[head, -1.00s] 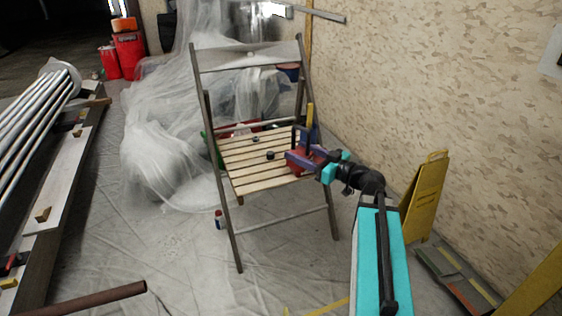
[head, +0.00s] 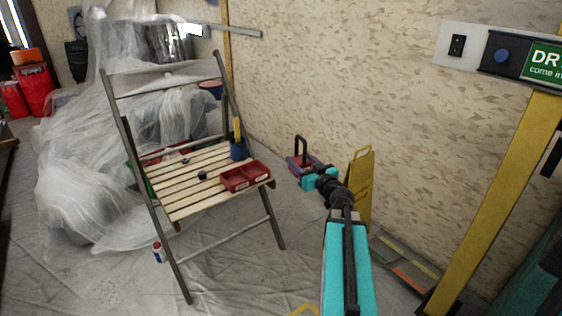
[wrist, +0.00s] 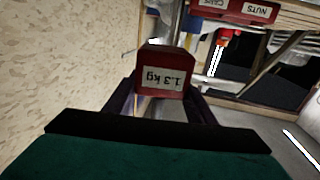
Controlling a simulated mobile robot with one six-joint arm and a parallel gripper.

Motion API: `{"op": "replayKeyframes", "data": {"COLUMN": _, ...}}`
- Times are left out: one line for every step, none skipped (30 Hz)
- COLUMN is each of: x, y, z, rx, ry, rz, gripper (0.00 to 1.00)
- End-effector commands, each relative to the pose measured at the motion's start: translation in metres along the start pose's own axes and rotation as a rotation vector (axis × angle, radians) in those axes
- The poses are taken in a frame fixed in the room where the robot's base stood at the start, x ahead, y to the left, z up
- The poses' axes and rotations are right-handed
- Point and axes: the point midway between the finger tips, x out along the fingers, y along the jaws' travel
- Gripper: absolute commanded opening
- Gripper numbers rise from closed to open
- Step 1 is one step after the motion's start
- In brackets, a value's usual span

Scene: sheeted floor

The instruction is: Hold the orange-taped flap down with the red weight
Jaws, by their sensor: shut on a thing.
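My gripper (head: 308,170) is shut on the red weight (wrist: 166,56), a block labelled "1.3 kg" that appears upside down in the wrist view. In the head view the weight (head: 299,164) shows its black loop handle on top, between the purple fingers. It is held in the air to the right of the wooden chair, in front of the patterned wall.
A yellow floor sign (head: 360,185) stands just right of my gripper. Sheeted floor (head: 235,275) is open in front.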

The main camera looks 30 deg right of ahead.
Motion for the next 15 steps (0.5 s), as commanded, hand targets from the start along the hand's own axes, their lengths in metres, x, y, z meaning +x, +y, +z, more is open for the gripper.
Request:
{"op": "replayKeyframes", "data": {"x": -0.003, "y": 0.013, "z": 0.004, "rx": 0.004, "ry": 0.003, "rz": 0.034, "gripper": 0.00}}
{"op": "replayKeyframes", "data": {"x": -0.004, "y": 0.021, "z": 0.007, "rx": 0.003, "ry": 0.003, "rz": 0.054, "gripper": 0.00}}
{"op": "replayKeyframes", "data": {"x": -0.006, "y": 0.030, "z": 0.010, "rx": 0.004, "ry": 0.003, "rz": 0.081, "gripper": 0.00}}
{"op": "replayKeyframes", "data": {"x": -0.008, "y": 0.037, "z": 0.013, "rx": 0.003, "ry": 0.003, "rz": 0.101, "gripper": 0.00}}
{"op": "replayKeyframes", "data": {"x": -0.010, "y": 0.045, "z": 0.016, "rx": 0.003, "ry": 0.003, "rz": 0.122, "gripper": 0.00}}
{"op": "replayKeyframes", "data": {"x": -0.013, "y": 0.055, "z": 0.020, "rx": 0.003, "ry": 0.002, "rz": 0.149, "gripper": 0.00}}
{"op": "replayKeyframes", "data": {"x": -0.015, "y": 0.062, "z": 0.023, "rx": 0.003, "ry": 0.002, "rz": 0.170, "gripper": 0.00}}
{"op": "replayKeyframes", "data": {"x": -0.017, "y": 0.069, "z": 0.026, "rx": 0.003, "ry": 0.002, "rz": 0.189, "gripper": 0.00}}
{"op": "replayKeyframes", "data": {"x": -0.019, "y": 0.078, "z": 0.031, "rx": 0.004, "ry": 0.002, "rz": 0.215, "gripper": 0.00}}
{"op": "replayKeyframes", "data": {"x": -0.022, "y": 0.085, "z": 0.034, "rx": 0.002, "ry": 0.001, "rz": 0.235, "gripper": 0.00}}
{"op": "replayKeyframes", "data": {"x": -0.024, "y": 0.092, "z": 0.037, "rx": 0.003, "ry": 0.003, "rz": 0.254, "gripper": 0.00}}
{"op": "replayKeyframes", "data": {"x": -0.027, "y": 0.102, "z": 0.041, "rx": 0.003, "ry": 0.003, "rz": 0.281, "gripper": 0.00}}
{"op": "replayKeyframes", "data": {"x": -0.030, "y": 0.109, "z": 0.045, "rx": 0.003, "ry": 0.002, "rz": 0.300, "gripper": 0.00}}
{"op": "replayKeyframes", "data": {"x": -0.032, "y": 0.114, "z": 0.048, "rx": 0.002, "ry": 0.002, "rz": 0.316, "gripper": 0.00}}
{"op": "replayKeyframes", "data": {"x": -0.034, "y": 0.120, "z": 0.051, "rx": 0.002, "ry": 0.003, "rz": 0.335, "gripper": 0.00}}
